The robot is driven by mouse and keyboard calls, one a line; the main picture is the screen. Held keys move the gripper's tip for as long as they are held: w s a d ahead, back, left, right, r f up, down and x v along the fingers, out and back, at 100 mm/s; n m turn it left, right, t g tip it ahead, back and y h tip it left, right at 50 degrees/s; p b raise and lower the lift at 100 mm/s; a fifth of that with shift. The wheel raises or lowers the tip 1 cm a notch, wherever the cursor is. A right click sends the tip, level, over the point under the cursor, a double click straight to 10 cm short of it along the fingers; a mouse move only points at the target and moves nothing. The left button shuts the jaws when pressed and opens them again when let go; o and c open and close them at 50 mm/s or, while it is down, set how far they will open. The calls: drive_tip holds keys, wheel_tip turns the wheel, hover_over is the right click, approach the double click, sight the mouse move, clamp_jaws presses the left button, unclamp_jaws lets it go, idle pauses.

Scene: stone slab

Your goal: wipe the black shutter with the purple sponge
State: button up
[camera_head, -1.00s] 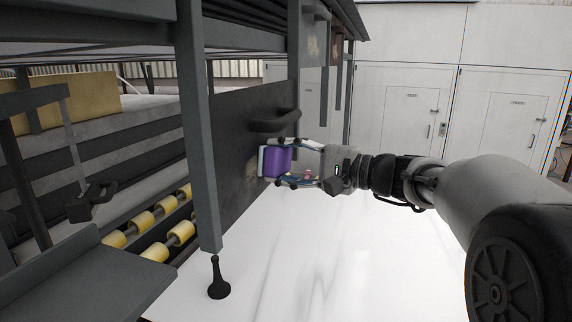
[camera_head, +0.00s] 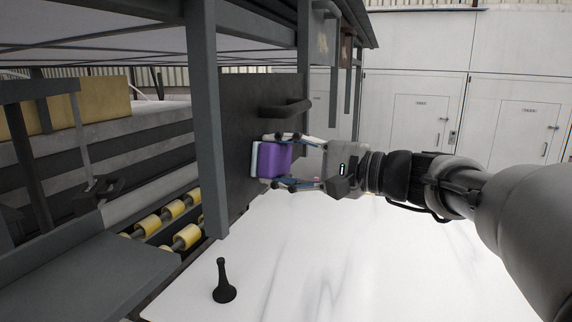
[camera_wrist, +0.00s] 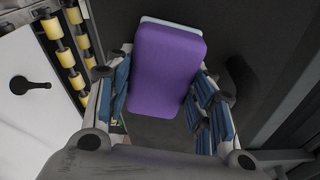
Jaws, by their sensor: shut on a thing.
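The purple sponge (camera_head: 272,160) with a pale layer on its far face is held between the fingers of my gripper (camera_head: 286,163). The sponge's pale face is at the black shutter (camera_head: 245,130), seeming to touch it below the shutter's dark handle (camera_head: 287,110). In the wrist view the sponge (camera_wrist: 168,68) fills the upper middle, between the blue-padded fingers of my gripper (camera_wrist: 165,100). The dark shutter (camera_wrist: 150,130) lies behind it. The shutter surface directly behind the sponge is hidden.
A grey frame post (camera_head: 207,120) stands left of the shutter. White cabinets (camera_head: 420,110) line the back. The floor below my arm is clear.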

sight(276, 166)
drive_tip(key=shift+s+a+b, duration=0.35)
drive_tip(key=shift+s+b, duration=0.15)
drive_tip(key=shift+s, duration=0.35)
drive_tip(key=shift+s+a+b, duration=0.3)
drive_tip(key=shift+s+b, duration=0.2)
drive_tip(key=shift+s, duration=0.3)
drive_tip(key=shift+w+d+b+v, duration=0.1)
drive_tip(key=shift+w+v, duration=0.05)
drive_tip(key=shift+v, duration=0.85)
drive_tip(key=shift+w+d+b+v, duration=0.1)
drive_tip(key=shift+w+v, duration=0.05)
drive_tip(key=shift+v, duration=0.85)
drive_tip(key=shift+w+d+b+v, duration=0.1)
drive_tip(key=shift+w+v, duration=0.05)
drive_tip(key=shift+v, duration=0.8)
drive_tip(key=shift+f, duration=0.1)
drive_tip(key=v, duration=0.3)
drive_tip(key=shift+w, duration=0.15)
